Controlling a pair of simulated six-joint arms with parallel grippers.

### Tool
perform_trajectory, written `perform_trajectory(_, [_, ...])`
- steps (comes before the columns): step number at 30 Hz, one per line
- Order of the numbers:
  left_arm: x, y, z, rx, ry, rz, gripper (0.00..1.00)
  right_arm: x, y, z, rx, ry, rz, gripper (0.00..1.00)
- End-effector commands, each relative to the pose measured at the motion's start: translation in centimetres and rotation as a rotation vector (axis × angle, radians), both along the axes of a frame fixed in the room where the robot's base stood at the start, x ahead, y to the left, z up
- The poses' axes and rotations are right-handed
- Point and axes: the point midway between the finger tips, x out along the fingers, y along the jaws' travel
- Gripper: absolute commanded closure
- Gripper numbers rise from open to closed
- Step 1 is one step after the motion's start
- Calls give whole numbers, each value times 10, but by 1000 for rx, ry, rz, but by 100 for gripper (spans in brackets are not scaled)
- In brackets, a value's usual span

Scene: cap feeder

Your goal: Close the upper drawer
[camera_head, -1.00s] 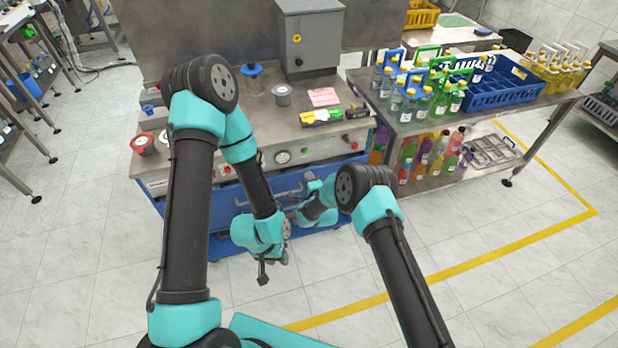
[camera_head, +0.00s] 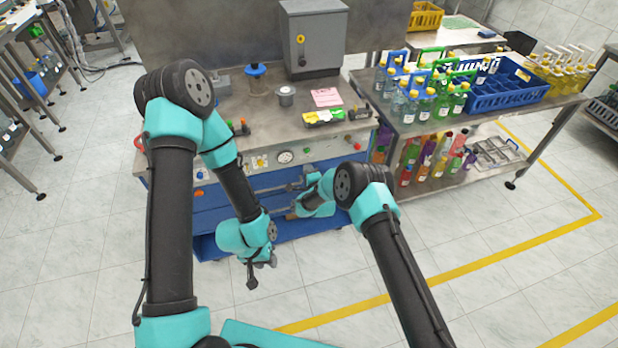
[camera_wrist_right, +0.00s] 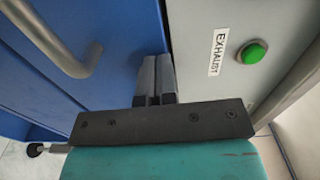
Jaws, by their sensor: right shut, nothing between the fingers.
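The upper drawer (camera_head: 225,193) has a blue front under the machine's control panel, partly hidden by my arms. Its blue front (camera_wrist_right: 110,45) and metal handle (camera_wrist_right: 60,45) fill the left of the right wrist view. How far it stands open is hard to tell. My right gripper (camera_wrist_right: 155,65) is shut and empty, its fingers over the edge between the blue front and the pale panel; contact is unclear. In the head view it is at the drawer fronts (camera_head: 290,214). My left gripper (camera_head: 262,264) hangs lower, in front of the drawers, its jaw opening unclear.
A green button (camera_wrist_right: 252,52) labelled EXHAUST sits on the panel beside my right fingers. The steel worktop (camera_head: 265,115) carries a grey box (camera_head: 313,38) and small parts. A bottle table (camera_head: 420,120) stands to the right.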

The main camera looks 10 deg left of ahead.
Motion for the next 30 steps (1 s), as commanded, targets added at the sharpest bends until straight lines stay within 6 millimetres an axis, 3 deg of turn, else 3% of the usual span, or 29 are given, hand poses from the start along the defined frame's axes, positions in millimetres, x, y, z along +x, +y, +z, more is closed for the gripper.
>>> perform_trajectory(5, [0, 0, 0, 0, 0, 0, 63, 4, 0, 4, -1, -4, 1, 100])
perform_trajectory(11, [0, 0, 0, 0, 0, 0, 63, -9, -2, 4, 0, -4, 7, 100])
perform_trajectory(18, [0, 0, 0, 0, 0, 0, 63, -42, -9, 3, 0, -1, 19, 100])
perform_trajectory(30, [0, 0, 0, 0, 0, 0, 63, -97, -42, 2, 0, 0, 18, 100])
